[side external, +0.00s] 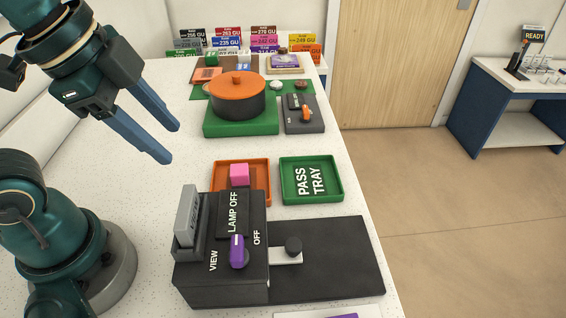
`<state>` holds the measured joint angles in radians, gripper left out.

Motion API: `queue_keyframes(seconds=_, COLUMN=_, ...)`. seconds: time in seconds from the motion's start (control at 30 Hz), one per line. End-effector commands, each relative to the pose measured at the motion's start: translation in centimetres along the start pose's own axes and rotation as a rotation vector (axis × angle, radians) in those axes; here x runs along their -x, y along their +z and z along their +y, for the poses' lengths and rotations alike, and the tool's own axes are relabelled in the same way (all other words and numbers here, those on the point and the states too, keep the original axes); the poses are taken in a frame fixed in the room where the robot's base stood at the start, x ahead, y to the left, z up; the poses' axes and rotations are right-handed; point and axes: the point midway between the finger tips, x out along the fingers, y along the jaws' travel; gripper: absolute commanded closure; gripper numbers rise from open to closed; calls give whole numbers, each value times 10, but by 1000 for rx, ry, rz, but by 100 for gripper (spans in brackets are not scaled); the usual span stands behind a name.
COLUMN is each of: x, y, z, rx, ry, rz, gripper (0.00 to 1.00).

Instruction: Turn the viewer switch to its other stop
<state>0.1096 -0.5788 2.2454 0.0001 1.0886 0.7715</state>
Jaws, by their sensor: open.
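The viewer (190,285) is a dark box at the front of the table. Its switch (237,252) is a purple lever on the top face, between the printed words VIEW on the left and OFF on the right. The lever lies roughly along the picture's vertical; I cannot tell surely which stop it rests at. A panel behind it (233,211) reads LAMP OFF. My gripper (170,143) is open and empty, high at the upper left, well apart from the switch.
A grey block stands in a holder (188,222) at the viewer's left. Behind are an orange tray (262,200) with a pink block (239,174) and the green pass tray (311,199). A dark pot with an orange lid (237,88) stands farther back.

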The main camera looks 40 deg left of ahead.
Motion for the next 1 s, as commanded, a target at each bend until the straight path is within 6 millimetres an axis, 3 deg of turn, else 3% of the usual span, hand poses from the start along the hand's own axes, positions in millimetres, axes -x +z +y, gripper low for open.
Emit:
queue_keyframes(seconds=0.2, x=2, y=-50, z=24, rx=-788, ry=189, rz=-18, gripper=51)
queue_keyframes(seconds=0.4, x=-8, y=-85, z=66, rx=-1290, ry=340, rz=-8, gripper=51)
queue_keyframes(seconds=0.6, x=-21, y=-95, z=101, rx=-1439, ry=415, rz=-24, gripper=51)
queue_keyframes(seconds=0.77, x=-27, y=-91, z=109, rx=-1461, ry=427, rz=-28, gripper=51)
queue_keyframes(seconds=1.0, x=-53, y=-83, z=116, rx=-1457, ry=427, rz=-30, gripper=51)
